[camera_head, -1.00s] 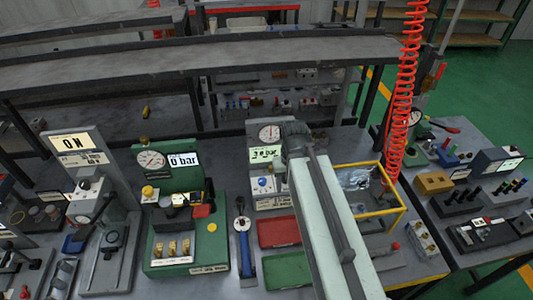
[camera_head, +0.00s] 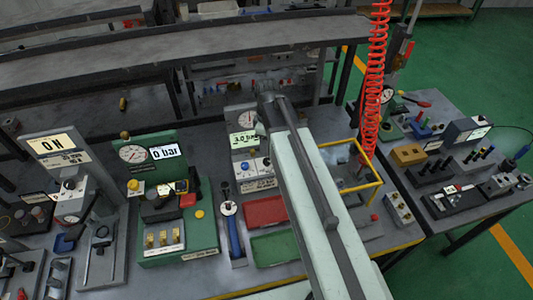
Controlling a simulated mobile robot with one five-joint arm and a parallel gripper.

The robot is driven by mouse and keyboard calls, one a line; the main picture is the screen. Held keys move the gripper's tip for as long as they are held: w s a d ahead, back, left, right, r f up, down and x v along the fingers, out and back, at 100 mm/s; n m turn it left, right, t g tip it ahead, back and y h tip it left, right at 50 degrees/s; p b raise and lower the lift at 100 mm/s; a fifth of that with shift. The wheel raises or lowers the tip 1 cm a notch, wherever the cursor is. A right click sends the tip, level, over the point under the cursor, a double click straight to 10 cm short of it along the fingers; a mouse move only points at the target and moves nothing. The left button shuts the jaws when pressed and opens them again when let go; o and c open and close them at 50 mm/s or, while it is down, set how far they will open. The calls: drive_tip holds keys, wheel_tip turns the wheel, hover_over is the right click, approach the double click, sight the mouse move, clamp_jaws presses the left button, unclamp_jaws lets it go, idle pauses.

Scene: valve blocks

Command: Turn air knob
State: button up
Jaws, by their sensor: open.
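A grey panel with a round gauge (camera_head: 245,116) and a display (camera_head: 243,139) that seems to read 3.0 bar stands at mid-bench. A white unit with small blue knobs (camera_head: 253,166) sits below that display, left of my arm. A green station (camera_head: 205,222) to its left has a gauge (camera_head: 132,153), a 0 bar display (camera_head: 166,152) and a yellow knob (camera_head: 134,186). I cannot tell which knob is the air knob. My pale arm reaches up across the bench, its dark joint close to the grey panel in the picture. My gripper is not visible; the arm may hide it.
Red (camera_head: 265,211) and green (camera_head: 274,248) trays lie left of my arm. A yellow-framed box (camera_head: 377,168) and a hanging red coiled hose (camera_head: 373,85) are to its right. An ON station (camera_head: 50,145) stands left. A second bench with a gold block (camera_head: 408,154) is far right.

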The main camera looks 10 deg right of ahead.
sight(267, 160)
wheel_tip(267, 160, down, 8)
drive_tip(key=b, duration=0.8)
drive_tip(key=shift+f, duration=0.15)
clamp_jaws()
